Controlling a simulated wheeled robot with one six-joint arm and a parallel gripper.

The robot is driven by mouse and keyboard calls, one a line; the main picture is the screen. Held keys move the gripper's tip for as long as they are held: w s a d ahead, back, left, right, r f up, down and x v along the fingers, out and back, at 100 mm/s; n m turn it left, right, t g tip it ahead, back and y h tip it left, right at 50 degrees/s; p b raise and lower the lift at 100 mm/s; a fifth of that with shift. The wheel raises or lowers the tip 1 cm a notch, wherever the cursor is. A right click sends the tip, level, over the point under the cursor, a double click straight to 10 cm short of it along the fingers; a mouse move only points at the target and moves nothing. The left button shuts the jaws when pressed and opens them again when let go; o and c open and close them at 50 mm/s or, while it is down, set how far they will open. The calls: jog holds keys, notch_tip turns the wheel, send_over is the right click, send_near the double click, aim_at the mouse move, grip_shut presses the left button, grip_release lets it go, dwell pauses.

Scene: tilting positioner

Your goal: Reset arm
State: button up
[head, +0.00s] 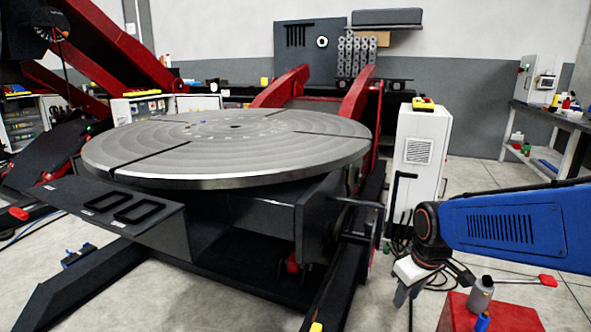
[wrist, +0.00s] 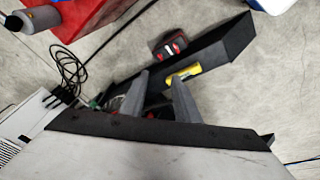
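My blue arm (head: 515,226) reaches in from the right edge of the head view, with its wrist bent down. My gripper (head: 405,298) points down at the right of the positioner, between its black base and a red box (head: 455,315). In the wrist view the two grey fingers of my gripper (wrist: 160,80) stand apart with nothing held between them. The round grey turntable (head: 165,163) of the positioner lies nearly flat, to the left of my gripper and apart from it.
A grey bottle (head: 480,294) and a blue item (head: 482,322) are by the red box. A white control cabinet (head: 420,150) stands behind my gripper, with black cables on the floor. A workbench (head: 550,118) is far right.

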jog(key=s+d+r+m+t, duration=0.1)
jog(key=s+r+m, duration=0.1)
jog(key=s, duration=0.6)
jog(key=s+r+m, duration=0.3)
jog(key=s, duration=0.6)
jog(key=shift+d+t, duration=0.35)
jog(key=shift+t, duration=0.05)
